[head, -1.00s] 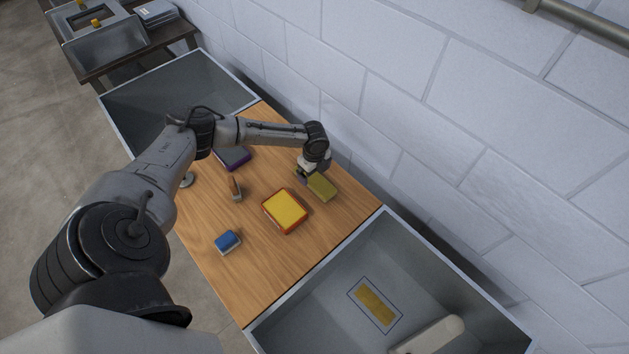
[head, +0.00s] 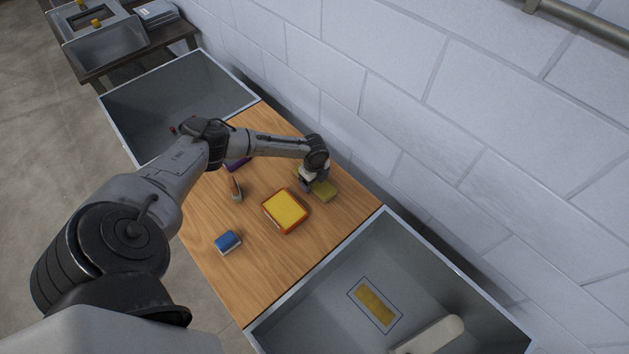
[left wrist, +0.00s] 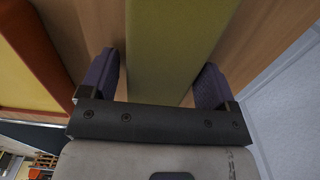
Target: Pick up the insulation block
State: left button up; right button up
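The insulation block, an olive-yellow bar (head: 325,191), lies on the wooden table near its wall-side edge. My left gripper (head: 308,186) is above and at the block and covers part of it in the head view. In the left wrist view the block (left wrist: 175,45) runs between the two purple-grey fingers of my open left gripper (left wrist: 158,82), one finger on each side. The left finger looks close to the block; I cannot tell whether it touches. My right gripper is not in view.
A yellow block with an orange-red rim (head: 285,210) lies close beside it. A blue-and-white block (head: 228,241) and a small grey upright piece (head: 237,188) are on the wooden table (head: 265,270). Grey bins (head: 330,295) flank it, the near one with a yellow marked rectangle (head: 375,304).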

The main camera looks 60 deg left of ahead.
pick_arm(q)
jog(key=c, duration=0.7)
jog(key=shift+c, duration=0.2)
